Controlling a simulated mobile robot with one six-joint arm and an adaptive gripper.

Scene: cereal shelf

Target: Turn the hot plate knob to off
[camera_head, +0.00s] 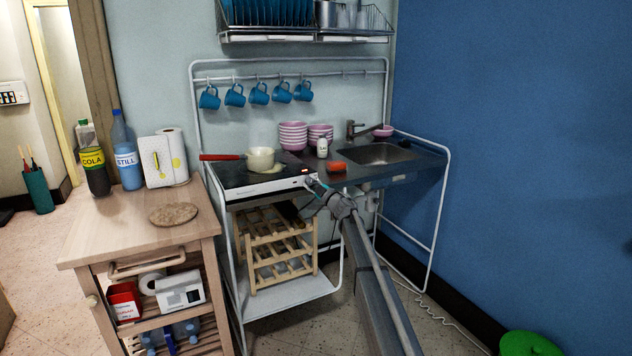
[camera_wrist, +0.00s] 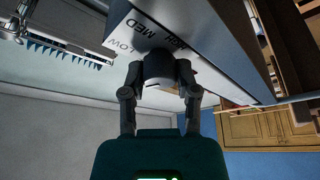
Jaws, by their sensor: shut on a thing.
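The hot plate (camera_head: 262,187) has a black top and a white front panel, and stands at the left of the counter. In the wrist view its panel (camera_wrist: 215,79) runs diagonally, with LOW and MED printed on it and a third label partly covered. My gripper (camera_head: 310,182) is at the right end of this panel. In the wrist view its two dark fingers (camera_wrist: 159,72) are shut on the round grey knob (camera_wrist: 158,62), one on each side. The knob's pointer mark is not clear in either view, so I cannot tell its setting.
A cream pan (camera_head: 261,158) with a red handle sits on the hot plate. A red sponge (camera_head: 336,167) and a white bottle (camera_head: 322,147) are on the counter beside it. The sink (camera_head: 378,153) is further right. A wooden cart (camera_head: 110,225) stands at the left.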

